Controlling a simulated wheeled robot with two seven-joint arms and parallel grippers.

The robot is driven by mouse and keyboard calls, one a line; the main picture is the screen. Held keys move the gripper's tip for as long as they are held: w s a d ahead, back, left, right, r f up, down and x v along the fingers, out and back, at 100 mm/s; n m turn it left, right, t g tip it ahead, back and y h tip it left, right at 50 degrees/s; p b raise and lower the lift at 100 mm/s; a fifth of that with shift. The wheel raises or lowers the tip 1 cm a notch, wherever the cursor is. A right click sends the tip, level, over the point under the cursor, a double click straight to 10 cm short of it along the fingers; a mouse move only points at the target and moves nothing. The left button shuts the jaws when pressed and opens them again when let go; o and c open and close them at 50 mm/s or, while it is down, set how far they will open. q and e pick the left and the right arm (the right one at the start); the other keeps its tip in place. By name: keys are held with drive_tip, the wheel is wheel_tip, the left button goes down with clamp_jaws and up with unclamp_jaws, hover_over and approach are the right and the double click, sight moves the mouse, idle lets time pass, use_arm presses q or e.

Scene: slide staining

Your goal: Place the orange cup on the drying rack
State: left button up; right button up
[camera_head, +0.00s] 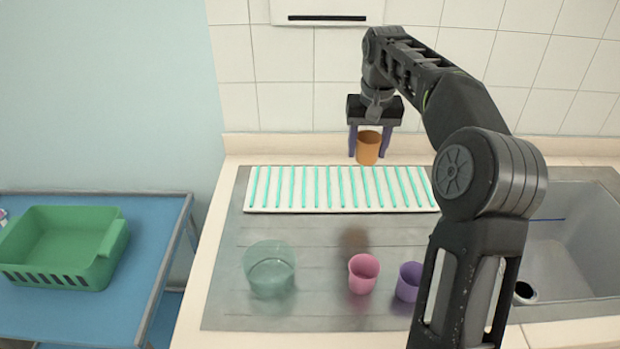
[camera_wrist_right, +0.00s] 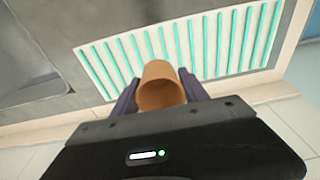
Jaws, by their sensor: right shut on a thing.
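The orange cup (camera_head: 368,148) is held upright between the two fingers of my right gripper (camera_head: 369,143), which is shut on it. In the head view the cup appears above the back edge of the drying rack (camera_head: 340,208), a white board with green ridges. In the right wrist view the cup (camera_wrist_right: 161,88) sits between the fingers of my right gripper (camera_wrist_right: 160,90), with its opening toward the camera and the rack (camera_wrist_right: 140,72) beyond it. The cup looks raised clear of the rack, though the exact height is hard to tell. My left gripper is not in view.
A pink cup (camera_head: 363,273), a purple cup (camera_head: 408,282) and a clear glass bowl (camera_head: 270,268) stand on the metal counter in front of the rack. A sink (camera_head: 575,240) lies at right. A green basket (camera_head: 62,250) sits on a blue table at left. The rack is bare.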

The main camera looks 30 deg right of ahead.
drive_tip(key=shift+w+r, duration=0.1)
hover_over(361, 190)
drive_tip(key=shift+s+a+f, duration=0.1)
drive_tip(key=shift+s+f, duration=0.1)
drive_tip(key=shift+f, duration=1.35)
drive_tip(key=shift+s+f, duration=0.15)
drive_tip(key=shift+f, duration=1.4)
drive_tip(key=shift+f, duration=1.9)
